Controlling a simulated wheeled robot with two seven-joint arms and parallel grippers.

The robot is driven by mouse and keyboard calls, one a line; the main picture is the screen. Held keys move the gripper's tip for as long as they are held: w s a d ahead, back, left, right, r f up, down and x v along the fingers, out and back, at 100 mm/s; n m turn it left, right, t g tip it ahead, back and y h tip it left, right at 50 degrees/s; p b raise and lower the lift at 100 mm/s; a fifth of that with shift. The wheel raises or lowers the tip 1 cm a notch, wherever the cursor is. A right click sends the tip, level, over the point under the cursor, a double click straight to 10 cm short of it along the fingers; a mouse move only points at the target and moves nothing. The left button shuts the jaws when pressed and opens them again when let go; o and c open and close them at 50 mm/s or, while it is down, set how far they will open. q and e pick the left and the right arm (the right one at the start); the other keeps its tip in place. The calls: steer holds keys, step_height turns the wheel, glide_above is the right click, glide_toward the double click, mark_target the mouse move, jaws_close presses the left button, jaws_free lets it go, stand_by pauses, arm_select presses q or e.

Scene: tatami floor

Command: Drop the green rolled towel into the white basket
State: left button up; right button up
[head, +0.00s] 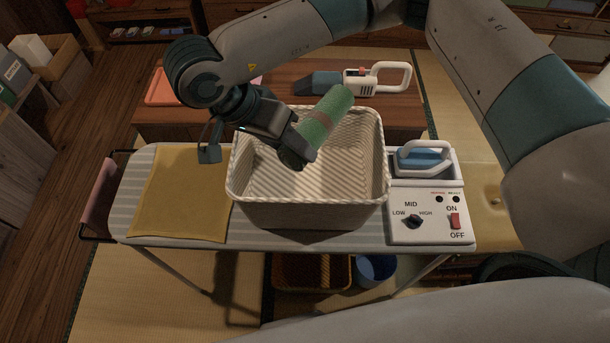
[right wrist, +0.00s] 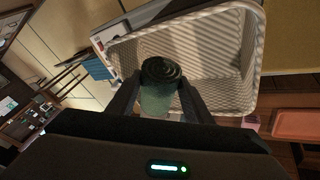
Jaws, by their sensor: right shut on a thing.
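The green rolled towel (head: 335,106), with a paler band around it, is tilted above the white basket (head: 306,214). My right gripper (head: 306,137) is shut on the towel and holds it over the basket's opening, near its back rim. In the right wrist view the rolled end of the towel (right wrist: 160,75) shows between the two fingers (right wrist: 158,92), with the basket (right wrist: 250,60) beyond it. The basket stands upright on the ironing board and its visible inside is empty. My left gripper is not in view.
The striped ironing board (head: 128,210) bears a yellow cloth (head: 181,200) left of the basket and a control box (head: 428,228) with a blue iron (head: 422,160) on the right. Behind, a low wooden table (head: 398,115) holds a handheld vacuum (head: 360,80) and an orange tray (head: 160,88).

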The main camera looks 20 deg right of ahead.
steer(key=shift+f, duration=1.4)
steer(key=o, duration=1.2)
steer(key=shift+b, duration=0.3)
steer(key=shift+a+r, duration=0.3)
steer(key=shift+r, duration=0.1)
steer(key=shift+b+v, duration=2.85)
steer(key=shift+v, duration=5.35)
steer(key=shift+s, duration=0.15)
